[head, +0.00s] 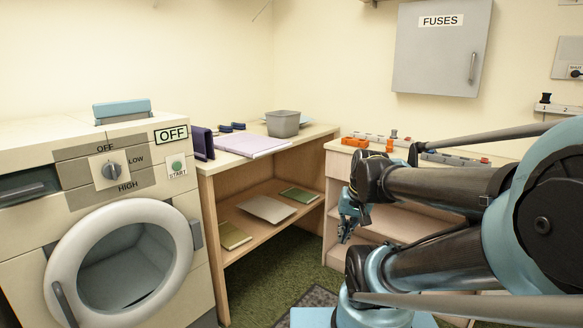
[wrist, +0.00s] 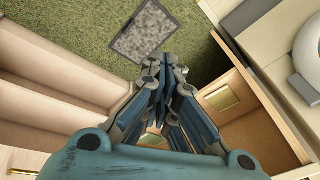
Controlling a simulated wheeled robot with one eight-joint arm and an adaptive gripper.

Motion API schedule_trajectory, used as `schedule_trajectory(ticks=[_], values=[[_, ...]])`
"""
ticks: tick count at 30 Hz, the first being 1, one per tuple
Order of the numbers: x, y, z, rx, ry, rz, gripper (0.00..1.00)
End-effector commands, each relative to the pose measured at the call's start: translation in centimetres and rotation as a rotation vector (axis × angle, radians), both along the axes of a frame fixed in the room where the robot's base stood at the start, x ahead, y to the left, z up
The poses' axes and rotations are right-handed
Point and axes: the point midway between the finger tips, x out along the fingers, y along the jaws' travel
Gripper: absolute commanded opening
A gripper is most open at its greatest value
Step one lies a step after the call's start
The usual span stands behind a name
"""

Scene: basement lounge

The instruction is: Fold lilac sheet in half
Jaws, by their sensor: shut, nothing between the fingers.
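The lilac sheet (head: 250,146) lies on the top of the wooden desk, near its front edge, in the head view. It looks flat, but I cannot tell at this size whether it has a fold. My gripper (head: 345,232) hangs pointing down in front of the shelves, right of the sheet and lower than the desk top. In the wrist view my gripper (wrist: 166,66) has its fingers together with nothing between them. The sheet is not seen in the wrist view.
A grey bin (head: 283,124) stands on the desk behind the sheet, and a dark purple object (head: 202,143) stands left of it. The desk's lower shelf (head: 253,229) holds several flat items. A washing machine (head: 125,215) stands left. A grey mat (wrist: 141,35) lies on the green carpet.

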Motion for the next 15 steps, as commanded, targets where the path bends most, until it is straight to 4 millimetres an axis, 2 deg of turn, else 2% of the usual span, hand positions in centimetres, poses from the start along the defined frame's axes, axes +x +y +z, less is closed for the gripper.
schedule_trajectory(ticks=[1,15], values=[[1.4,0.9,0.6,0.049,-0.005,-0.036,0.0],[13.1,9.0,5.0,0.539,0.024,-0.385,0.0]])
